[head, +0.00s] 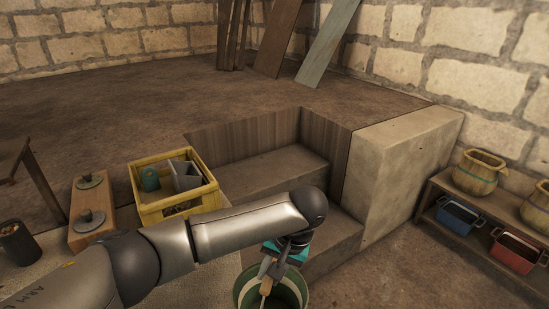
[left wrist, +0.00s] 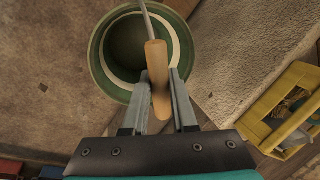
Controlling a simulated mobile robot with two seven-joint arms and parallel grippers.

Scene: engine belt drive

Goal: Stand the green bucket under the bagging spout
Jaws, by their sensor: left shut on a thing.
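The green bucket (head: 290,290) with a pale band shows at the bottom of the head view, partly cut off by the frame edge and partly behind my gripper. In the left wrist view the bucket (left wrist: 100,66) is seen from above, open and seemingly empty. My left gripper (head: 268,276) is above the bucket, its fingers shut on the wooden grip (left wrist: 159,90) of the bucket's wire handle. I cannot tell whether the bucket hangs or rests on the floor. The bagging spout cannot be made out in either view. My right gripper is not in view.
A yellow crate (head: 150,217) holding parts stands left of my forearm, beside a wooden block (head: 92,238) with knobbed discs. Steps (head: 270,165) and a stone block (head: 400,160) lie ahead. A low shelf (head: 440,186) with baskets and bins stands right. Floor (head: 400,270) before it is clear.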

